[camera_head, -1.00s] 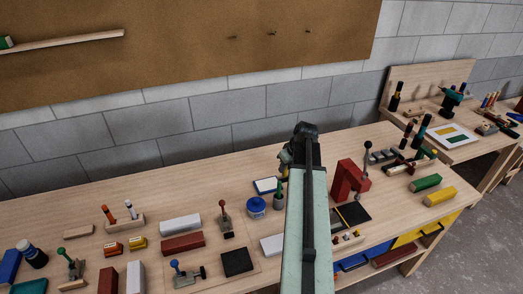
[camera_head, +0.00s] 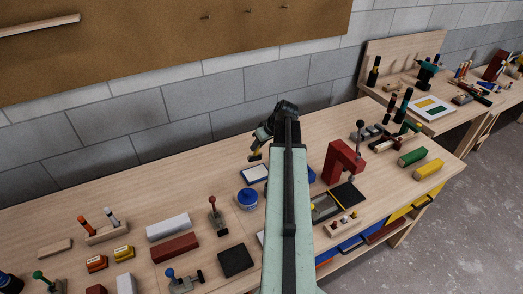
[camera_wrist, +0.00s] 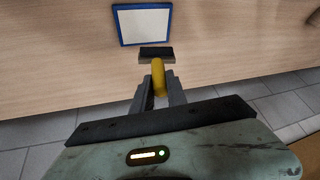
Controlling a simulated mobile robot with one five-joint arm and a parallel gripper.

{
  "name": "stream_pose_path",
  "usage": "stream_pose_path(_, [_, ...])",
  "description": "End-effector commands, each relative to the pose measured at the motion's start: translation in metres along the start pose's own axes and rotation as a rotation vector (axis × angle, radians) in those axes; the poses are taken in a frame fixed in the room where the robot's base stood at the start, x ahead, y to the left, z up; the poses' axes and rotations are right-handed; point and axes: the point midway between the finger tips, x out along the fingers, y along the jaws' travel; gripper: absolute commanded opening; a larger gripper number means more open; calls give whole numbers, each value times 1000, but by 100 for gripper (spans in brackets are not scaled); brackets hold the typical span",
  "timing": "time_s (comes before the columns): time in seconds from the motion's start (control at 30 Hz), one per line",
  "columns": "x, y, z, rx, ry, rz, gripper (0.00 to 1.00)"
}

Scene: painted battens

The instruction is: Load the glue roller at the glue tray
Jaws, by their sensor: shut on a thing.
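My gripper (camera_wrist: 158,88) is shut on the yellow handle of the glue roller (camera_wrist: 157,53), whose dark, wide head points away from the wrist. In the wrist view the roller head is just short of the near edge of the glue tray (camera_wrist: 143,7), a white panel with a blue rim. In the head view my gripper (camera_head: 264,134) is behind the glue tray (camera_head: 254,174), with the yellow of the roller (camera_head: 255,156) close to the tray's far side. I cannot tell the roller's height above the bench. My arm hides part of the bench.
A blue tub (camera_head: 247,199) stands in front of the tray. A red bracket (camera_head: 343,162) stands right of my arm beside a black pad (camera_head: 348,194). A toggle clamp (camera_head: 216,222) is front left. Bare bench (camera_head: 190,180) lies left of the tray.

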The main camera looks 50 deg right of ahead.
Motion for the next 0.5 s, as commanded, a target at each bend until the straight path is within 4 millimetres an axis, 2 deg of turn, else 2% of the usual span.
stream_pose_path(0.03, [9,9,12,22,45,-37,0])
stream_pose_path(0.27, [-3,13,11,42,137,-108,0])
stream_pose_path(0.5, [9,16,18,43,135,-105,0])
